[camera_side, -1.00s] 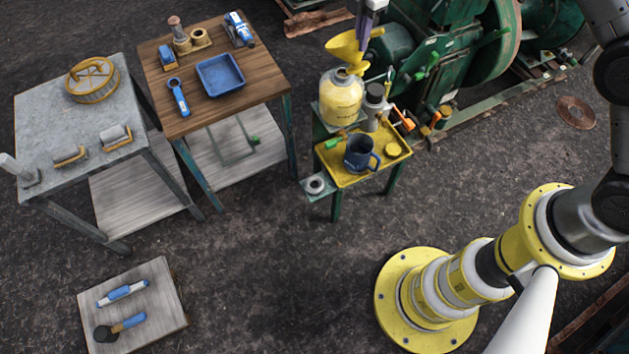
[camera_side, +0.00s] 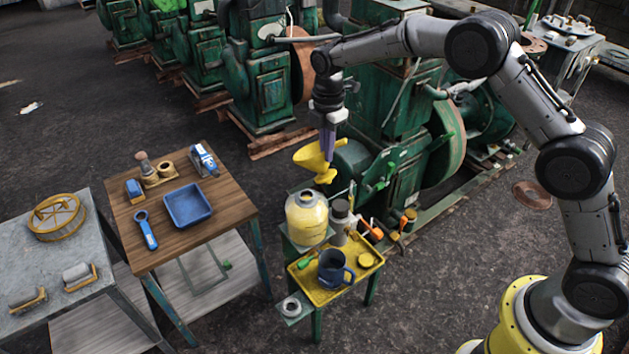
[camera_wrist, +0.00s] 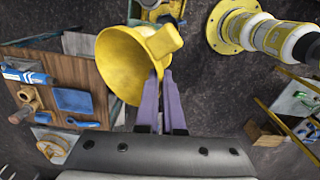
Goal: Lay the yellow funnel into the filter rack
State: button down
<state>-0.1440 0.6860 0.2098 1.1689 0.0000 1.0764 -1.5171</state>
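The yellow funnel (camera_side: 316,157) hangs in the air above the cream-yellow jar (camera_side: 307,221), tilted, with its wide mouth toward the left in the side view. My gripper (camera_side: 328,152) is shut on it; the purple fingers close at its narrow side. In the wrist view the funnel (camera_wrist: 125,65) shows its wide cone beside the fingertips (camera_wrist: 163,75). The jar's dark opening is uncovered. I cannot tell for sure which thing is the filter rack; grey cylinders lie in tan cradles (camera_side: 80,279) on the grey table.
The small yellow tray (camera_side: 318,292) holds a dark blue mug (camera_side: 332,268). The wooden table (camera_side: 205,235) carries a blue tray (camera_side: 187,206), wrench and ringed holder (camera_side: 162,174). Green machines (camera_side: 390,120) stand behind.

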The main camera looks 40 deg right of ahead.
jog(key=s+d+r+m, duration=0.4)
jog(key=m, duration=0.7)
jog(key=s+d+r+m, duration=0.4)
jog(key=s+m, duration=0.1)
jog(key=m, duration=0.6)
notch_tip(320, 180, down, 24)
jog(key=d+n+t+h, duration=0.1)
jog(key=n, duration=1.1)
jog(key=s+a+f+n+t+y, duration=0.1)
jog(key=s+f+n, duration=0.2)
jog(key=f+n, duration=0.35)
jog(key=s+a+f+n+t+y, duration=0.1)
jog(key=s+f+n, duration=0.25)
jog(key=f, duration=0.55)
jog(key=s+a+f+n+y, duration=0.1)
jog(key=s+f+n, duration=0.25)
jog(key=f, duration=0.35)
jog(key=a+f+n+t+y, duration=0.1)
jog(key=a+f+n+y, duration=0.1)
jog(key=a+f, duration=0.7)
jog(key=w+a+r, duration=0.9)
jog(key=w, duration=0.2)
jog(key=shift+n+t+y, duration=0.3)
jog(key=shift+n+y, duration=0.1)
jog(key=shift+n, duration=0.05)
